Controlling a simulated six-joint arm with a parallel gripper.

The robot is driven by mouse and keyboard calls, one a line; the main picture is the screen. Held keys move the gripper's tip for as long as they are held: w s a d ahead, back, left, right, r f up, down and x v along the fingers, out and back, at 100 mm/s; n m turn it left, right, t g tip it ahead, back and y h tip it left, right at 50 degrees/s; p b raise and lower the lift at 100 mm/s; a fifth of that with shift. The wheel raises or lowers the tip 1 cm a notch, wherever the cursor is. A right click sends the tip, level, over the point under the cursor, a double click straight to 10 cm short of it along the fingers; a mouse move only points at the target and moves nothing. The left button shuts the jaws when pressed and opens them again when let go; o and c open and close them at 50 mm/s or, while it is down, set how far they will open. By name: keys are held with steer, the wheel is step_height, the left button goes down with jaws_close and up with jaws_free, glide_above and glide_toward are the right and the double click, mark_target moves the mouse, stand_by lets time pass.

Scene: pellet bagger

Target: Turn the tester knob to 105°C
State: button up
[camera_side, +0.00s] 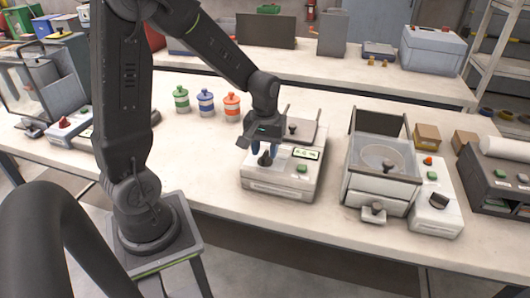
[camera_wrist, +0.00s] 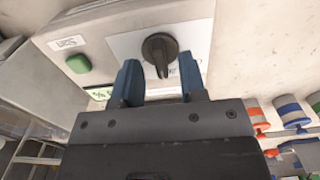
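The tester (camera_side: 278,188) is a pale box on the bench with a dark knob (camera_side: 265,159), a green button (camera_side: 302,169) and a small display (camera_side: 307,154) with greenish digits too small to read. In the wrist view the knob (camera_wrist: 160,50) shows its pointer toward my gripper. My gripper (camera_side: 264,147) is above the tester, close to the knob. The display (camera_wrist: 99,94) is partly hidden by a finger in the wrist view.
Green, blue and orange-lidded jars (camera_side: 205,102) stand left of the tester. A machine with a round bowl (camera_side: 378,162) stands close on its right, with a knob unit (camera_side: 434,203) beside it. The bench front left of the tester is clear.

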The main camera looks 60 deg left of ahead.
steer(key=shift+f, duration=0.75)
steer(key=shift+c, duration=0.4)
jaws_close()
